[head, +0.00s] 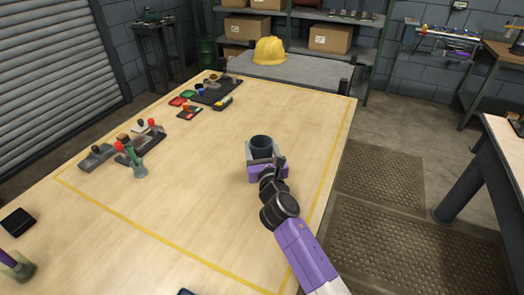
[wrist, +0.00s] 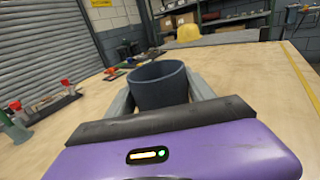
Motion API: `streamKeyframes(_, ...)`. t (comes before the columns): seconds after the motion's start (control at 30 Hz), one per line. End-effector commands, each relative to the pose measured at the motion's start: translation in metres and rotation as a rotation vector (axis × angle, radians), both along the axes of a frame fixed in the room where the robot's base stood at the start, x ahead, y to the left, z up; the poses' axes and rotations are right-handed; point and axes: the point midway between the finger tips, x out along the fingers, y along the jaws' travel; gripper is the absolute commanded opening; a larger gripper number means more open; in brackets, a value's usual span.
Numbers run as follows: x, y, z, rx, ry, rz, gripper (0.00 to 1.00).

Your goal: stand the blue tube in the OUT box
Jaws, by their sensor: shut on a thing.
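The blue tube (head: 261,144) is a short, wide, dark blue cylinder with an open top. It is about upright over the right part of the table, and it shows in the middle of the wrist view (wrist: 160,92). My gripper (head: 262,154) is shut on it, with one grey finger on either side in the wrist view (wrist: 161,98). I cannot tell whether the tube's base touches the table, as my purple gripper body hides it. I cannot make out a box marked OUT.
The wooden table (head: 205,185) is clear around the tube. Fixtures with red-topped parts (head: 140,150) stand at the left, and small coloured trays (head: 190,97) at the far end. A black square item (head: 17,222) lies near the left edge. A yellow helmet (head: 270,51) is beyond the table.

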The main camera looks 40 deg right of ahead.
Motion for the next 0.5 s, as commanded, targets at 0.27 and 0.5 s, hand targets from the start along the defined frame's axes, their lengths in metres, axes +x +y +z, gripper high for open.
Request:
streamKeyframes(0.27,0.0000,-0.0001,-0.0012,-0.001,-0.001,0.000,0.13)
streamKeyframes(0.5,0.0000,-0.0003,-0.0081,0.000,0.000,0.000,0.13)
